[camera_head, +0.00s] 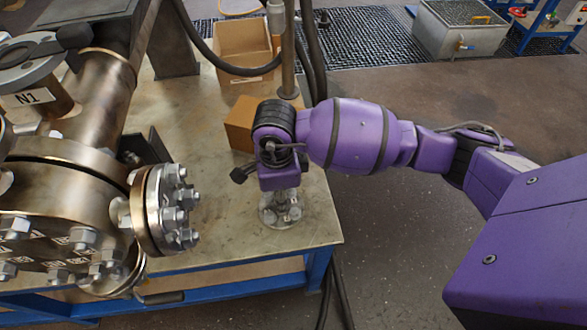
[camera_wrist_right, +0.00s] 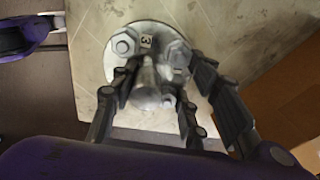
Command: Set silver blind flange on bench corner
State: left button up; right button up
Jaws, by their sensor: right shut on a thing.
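The silver blind flange (camera_head: 270,216) is a round disc with bolts, at the front right corner of the bench (camera_head: 225,242). My right gripper (camera_head: 281,193) points down over it. In the right wrist view the flange (camera_wrist_right: 114,62) shows bolt heads, a small marked tag and a central round handle (camera_wrist_right: 146,92). The fingers of my right gripper (camera_wrist_right: 158,90) are shut around this handle. The flange lies flat, on or just above the bench top; I cannot tell whether it touches.
A large flanged vessel (camera_head: 60,200) with a bolted side flange (camera_head: 165,210) stands left of my right gripper. A cardboard box (camera_head: 240,122) sits behind it, and an open box (camera_head: 243,55) farther back. A post and hoses rise at the back right. Bare bench lies around the flange.

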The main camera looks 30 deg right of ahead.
jog(key=shift+w+f, duration=0.15)
jog(key=o, duration=1.2)
jog(key=shift+o, duration=1.5)
jog(key=o, duration=0.5)
jog(key=shift+c, duration=0.2)
